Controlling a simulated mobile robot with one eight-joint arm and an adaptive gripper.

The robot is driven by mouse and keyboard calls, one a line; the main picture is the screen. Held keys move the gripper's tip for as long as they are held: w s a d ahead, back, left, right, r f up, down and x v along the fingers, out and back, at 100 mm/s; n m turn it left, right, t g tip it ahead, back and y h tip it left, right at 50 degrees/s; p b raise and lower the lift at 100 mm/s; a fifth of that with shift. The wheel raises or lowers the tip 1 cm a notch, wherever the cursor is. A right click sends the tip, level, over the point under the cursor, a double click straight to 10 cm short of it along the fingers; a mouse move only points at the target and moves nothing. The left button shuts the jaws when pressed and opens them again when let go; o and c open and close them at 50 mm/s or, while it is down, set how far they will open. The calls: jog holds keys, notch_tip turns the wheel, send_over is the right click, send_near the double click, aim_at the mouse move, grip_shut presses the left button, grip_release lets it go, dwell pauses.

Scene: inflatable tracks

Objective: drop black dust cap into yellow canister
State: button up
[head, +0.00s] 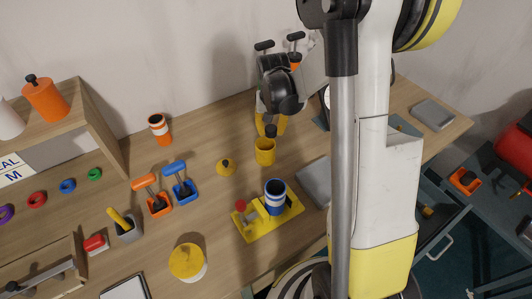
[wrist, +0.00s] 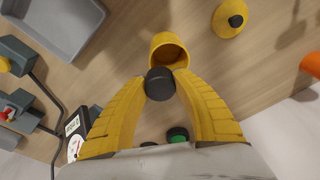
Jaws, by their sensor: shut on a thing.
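The black dust cap (wrist: 160,84) is held between the yellow fingertips of my gripper (wrist: 160,80) in the wrist view. My gripper (head: 270,128) points down in the head view, shut on the cap (head: 270,131). The yellow canister (wrist: 169,48) stands open-topped on the table, just beyond the cap in the wrist view. The cap overlaps the near edge of its rim in that picture. In the head view the canister (head: 265,152) is right below the fingertips, and the cap appears over its opening. The exact height gap cannot be told.
A yellow lid with a black knob (head: 225,167) lies left of the canister. A yellow fixture (head: 268,222) holds a blue-and-white cup (head: 275,196) in front. A grey tray (head: 315,182) is to the right. An orange-and-white cup (head: 160,129) stands farther left.

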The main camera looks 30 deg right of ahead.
jog(key=o, duration=0.9)
jog(key=r, duration=0.4)
jog(key=s+r, duration=0.1)
jog(key=r, duration=0.3)
jog(key=a+r, duration=0.1)
jog(key=r, duration=0.3)
jog(key=shift+s, duration=0.3)
jog(key=s+a+n+t+b, duration=0.2)
jog(key=s+a, duration=0.2)
jog(key=s, duration=0.1)
jog(key=s+a+f+n+t+b, duration=0.1)
jog(key=s+a+b, duration=0.1)
jog(key=s+a, duration=0.3)
jog(key=s+a+f+n+t+b, duration=0.1)
jog(key=s+a+n+t+b, duration=0.1)
jog(key=s+a, duration=0.3)
jog(key=shift+s+a+n+t+y+b, duration=0.3)
jog(key=shift+s+y+b, duration=0.1)
jog(key=shift+s, duration=0.2)
